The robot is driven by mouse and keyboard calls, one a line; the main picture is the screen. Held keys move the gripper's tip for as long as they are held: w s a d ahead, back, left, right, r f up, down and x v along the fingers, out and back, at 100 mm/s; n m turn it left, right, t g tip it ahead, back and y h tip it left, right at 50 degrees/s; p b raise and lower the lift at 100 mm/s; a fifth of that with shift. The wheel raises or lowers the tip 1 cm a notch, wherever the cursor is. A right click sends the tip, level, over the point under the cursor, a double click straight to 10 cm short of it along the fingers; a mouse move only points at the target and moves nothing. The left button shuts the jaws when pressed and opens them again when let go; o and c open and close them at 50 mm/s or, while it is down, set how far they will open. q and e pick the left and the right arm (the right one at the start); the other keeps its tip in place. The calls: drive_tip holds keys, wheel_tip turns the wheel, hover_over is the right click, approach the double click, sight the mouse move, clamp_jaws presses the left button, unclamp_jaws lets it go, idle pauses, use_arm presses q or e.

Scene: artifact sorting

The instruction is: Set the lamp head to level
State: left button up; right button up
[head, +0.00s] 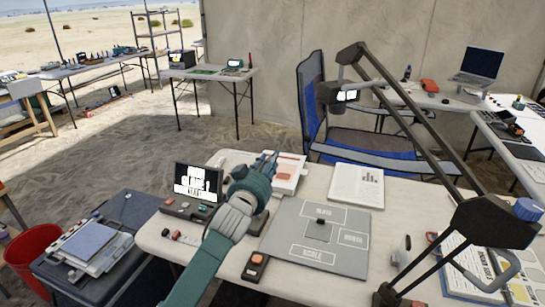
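A dark articulated desk lamp stands at the right of the near table. Its long arm (420,125) rises from a joint at the right up to the upper middle, and its dark lamp head (337,95) hangs at that end, with white patches showing on it. The head's exact tilt is hard to tell. My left gripper (268,162) is over the back left of the near table, below and left of the lamp head and apart from it. Its fingers look close together, but their gap is unclear. My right gripper is not in view.
The near table (315,185) holds a grey labelled mat (285,245), a small display (198,183), a printed sheet (356,187) and an open binder (465,265). A blue chair (350,145) stands behind it. A red bin (35,247) is at the left.

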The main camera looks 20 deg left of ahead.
use_arm(q)
drive_tip(key=shift+w, duration=1.3)
clamp_jaws()
